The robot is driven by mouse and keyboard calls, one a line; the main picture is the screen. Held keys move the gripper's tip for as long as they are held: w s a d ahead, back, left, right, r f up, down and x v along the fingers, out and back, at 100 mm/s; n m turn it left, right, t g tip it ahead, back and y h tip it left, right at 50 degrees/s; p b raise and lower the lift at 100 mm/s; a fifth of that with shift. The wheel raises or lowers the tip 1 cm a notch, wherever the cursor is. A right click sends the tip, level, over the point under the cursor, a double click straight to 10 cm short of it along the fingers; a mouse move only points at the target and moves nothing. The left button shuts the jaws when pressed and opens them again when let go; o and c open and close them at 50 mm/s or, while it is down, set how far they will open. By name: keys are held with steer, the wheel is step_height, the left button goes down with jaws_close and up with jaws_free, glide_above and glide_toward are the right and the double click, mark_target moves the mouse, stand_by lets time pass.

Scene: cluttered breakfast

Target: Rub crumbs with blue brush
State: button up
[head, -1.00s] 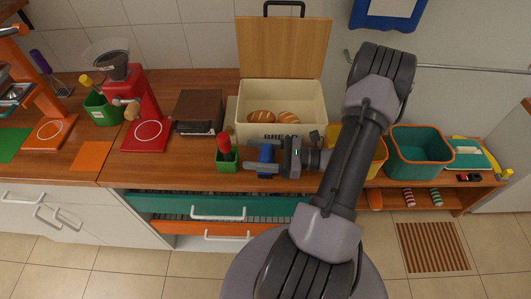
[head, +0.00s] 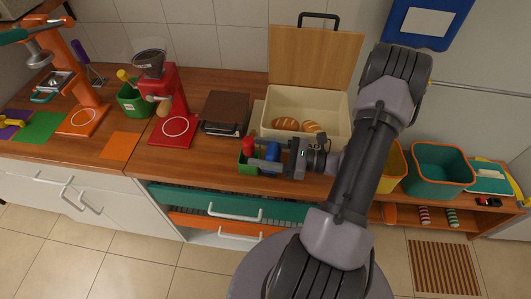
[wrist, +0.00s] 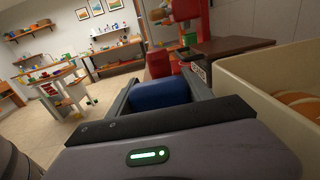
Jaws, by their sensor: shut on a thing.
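My gripper (head: 270,158) is shut on the blue brush (head: 272,151) near the front of the counter, in front of the bread box. In the wrist view, the blue piece (wrist: 160,95) sits between the two fingers. The fingers point left. The lower part of the brush and any bristles are hidden, so I cannot tell whether it touches the counter. I cannot make out any crumbs in either view.
A green pot (head: 246,166) with a red-topped thing (head: 248,146) stands just left of the brush. The open bread box (head: 348,118) holds loaves, close behind my gripper. A brown machine (head: 226,114) and a red grinder (head: 174,128) stand further left.

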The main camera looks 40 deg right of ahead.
steer(key=shift+s+d+r+p, duration=0.15)
steer(key=shift+r+p, duration=0.2)
steer(key=shift+r, duration=0.35)
steer(key=shift+s+d+r+p, duration=0.1)
steer(key=shift+r+p, duration=0.2)
steer(key=shift+r, duration=0.4)
steer(key=shift+s+d+r, duration=0.1)
step_height(320, 180, up, 3)
steer(key=shift+p, duration=1.2)
steer(key=shift+d, duration=0.1)
